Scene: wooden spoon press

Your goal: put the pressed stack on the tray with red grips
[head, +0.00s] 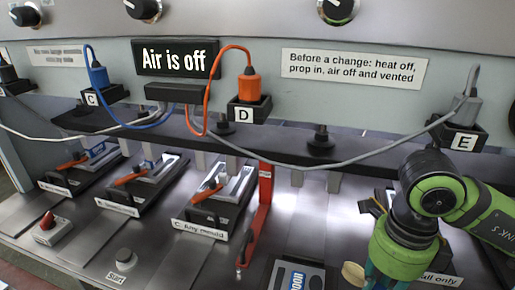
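My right arm (438,192) comes in from the right edge and bends downward, leaving the picture at the bottom. Its gripper is not in view. My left arm and gripper are not in view. A small pale, wood-coloured rounded piece (353,273) shows at the bottom edge beside my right arm; most of it is cut off, and I cannot tell if it belongs to the pressed stack. I cannot make out a tray with red grips.
Black moulds with orange handles stand at the left, including one (213,207) labelled C. A red upright bar (259,215) stands right of them. Cables hang from the sockets, and a sign (177,57) reads "Air is off".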

